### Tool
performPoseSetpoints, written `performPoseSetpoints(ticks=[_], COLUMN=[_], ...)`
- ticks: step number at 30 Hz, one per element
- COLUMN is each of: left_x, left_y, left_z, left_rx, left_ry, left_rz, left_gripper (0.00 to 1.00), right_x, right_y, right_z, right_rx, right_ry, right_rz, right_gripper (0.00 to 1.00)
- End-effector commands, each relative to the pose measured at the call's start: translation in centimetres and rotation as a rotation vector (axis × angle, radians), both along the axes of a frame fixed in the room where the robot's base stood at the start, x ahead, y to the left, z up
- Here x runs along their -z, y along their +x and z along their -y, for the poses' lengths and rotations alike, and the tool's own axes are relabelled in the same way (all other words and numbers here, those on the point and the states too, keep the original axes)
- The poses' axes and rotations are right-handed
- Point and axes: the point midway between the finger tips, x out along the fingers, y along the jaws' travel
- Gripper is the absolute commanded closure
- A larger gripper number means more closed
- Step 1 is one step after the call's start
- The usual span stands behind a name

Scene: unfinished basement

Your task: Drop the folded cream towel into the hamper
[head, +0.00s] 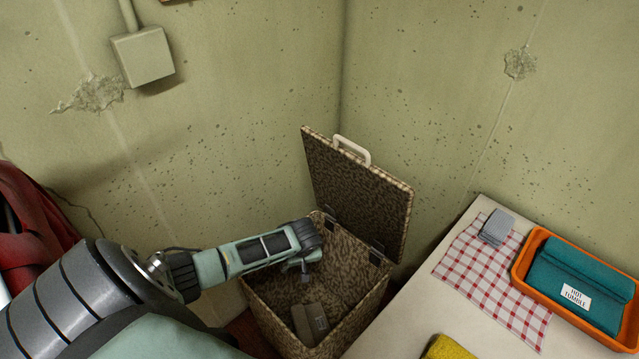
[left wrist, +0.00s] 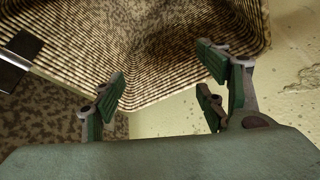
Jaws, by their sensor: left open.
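The hamper (head: 362,318) is a speckled brown woven box in the corner. Its lid (head: 357,190) stands open, leaning back, with a pale handle on top. My left gripper (head: 306,276) is over the hamper's mouth, open and empty. In the left wrist view its fingers (left wrist: 160,82) are spread with nothing between them, and the hamper's woven surface (left wrist: 150,50) is beyond. A folded grey-brown item (head: 311,323) lies inside the hamper, in shade; I cannot tell whether it is the cream towel. No other cream towel shows. My right gripper is out of view.
A pale table (head: 408,304) stands at the right. On it are a red checked cloth (head: 484,262), a grey block (head: 497,227), an orange tray (head: 523,254) with a teal folded towel (head: 577,272), and a yellow cloth (head: 447,348). Red fabric (head: 28,228) is at the far left.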

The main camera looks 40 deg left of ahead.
Motion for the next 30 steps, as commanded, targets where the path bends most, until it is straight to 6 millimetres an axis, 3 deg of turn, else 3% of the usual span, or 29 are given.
performPoseSetpoints(ticks=[5, 18, 24, 30], left_x=[-1.9, -9.4, -10.7, -10.9], left_y=[-0.4, -2.1, -2.5, -2.5], left_z=[0.7, 3.1, 3.6, 3.6], left_rx=[0.002, 0.001, 0.000, 0.000], left_ry=[-0.001, -0.001, 0.001, 0.001], left_rz=[0.003, 0.003, 0.001, 0.001], left_gripper=[0.33, 0.33, 0.33, 0.33], right_x=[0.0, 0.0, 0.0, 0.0], right_y=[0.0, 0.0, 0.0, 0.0], right_z=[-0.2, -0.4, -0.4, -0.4], right_rx=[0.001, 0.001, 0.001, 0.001], right_ry=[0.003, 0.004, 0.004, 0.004], right_rz=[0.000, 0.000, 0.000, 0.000], right_gripper=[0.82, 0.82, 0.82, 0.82])
